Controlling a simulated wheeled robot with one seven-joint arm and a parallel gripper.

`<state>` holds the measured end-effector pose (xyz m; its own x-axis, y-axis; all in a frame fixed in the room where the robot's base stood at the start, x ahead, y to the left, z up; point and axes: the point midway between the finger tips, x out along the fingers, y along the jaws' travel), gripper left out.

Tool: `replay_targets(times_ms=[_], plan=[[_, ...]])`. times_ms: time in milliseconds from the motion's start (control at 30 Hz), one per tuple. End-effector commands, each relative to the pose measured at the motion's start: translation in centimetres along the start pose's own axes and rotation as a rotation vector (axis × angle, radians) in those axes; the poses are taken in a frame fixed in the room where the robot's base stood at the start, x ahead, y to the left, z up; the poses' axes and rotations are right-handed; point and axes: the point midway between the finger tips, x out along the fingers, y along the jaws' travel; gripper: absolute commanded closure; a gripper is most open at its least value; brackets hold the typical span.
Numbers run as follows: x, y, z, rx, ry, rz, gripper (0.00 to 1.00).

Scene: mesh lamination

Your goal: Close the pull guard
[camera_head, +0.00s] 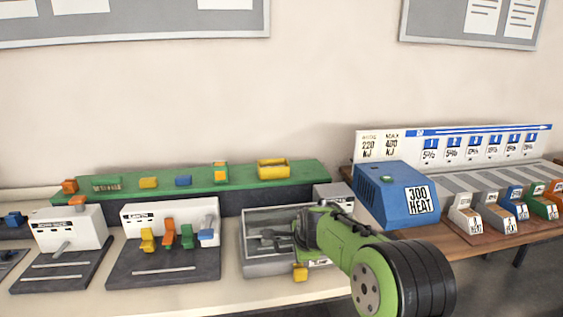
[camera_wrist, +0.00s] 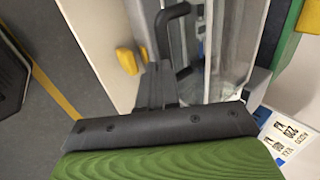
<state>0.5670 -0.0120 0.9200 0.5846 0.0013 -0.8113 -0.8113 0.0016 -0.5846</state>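The guarded machine (camera_head: 262,262) is a grey box with clear panels, at the middle of the bench in the head view. My gripper (camera_head: 300,232) reaches over its right part; my green arm hides that side. In the wrist view, the clear guard (camera_wrist: 232,45) has a grey frame and a black bar handle (camera_wrist: 160,38). My gripper's black fingers (camera_wrist: 158,85) are close together at the handle's near end and look shut on it. The exact contact is partly hidden by the fingers. The guard's degree of opening is hard to tell.
A yellow knob (camera_head: 300,272) is on the machine's front. White-and-grey stations (camera_head: 160,222) stand to the left. A blue heater box (camera_head: 392,196) stands to the right, beside several coloured blocks (camera_head: 505,205). A green shelf (camera_head: 110,195) runs behind.

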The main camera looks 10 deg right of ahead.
Motion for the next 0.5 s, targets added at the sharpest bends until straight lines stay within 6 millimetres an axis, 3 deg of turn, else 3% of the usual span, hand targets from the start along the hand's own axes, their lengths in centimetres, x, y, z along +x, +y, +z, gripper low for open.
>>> replay_targets(times_ms=[367,500], plan=[[0.22,0.29,-0.02,0.000,0.000,0.009,1.00],[-0.58,-0.29,-0.18,0.000,0.000,0.009,1.00]])
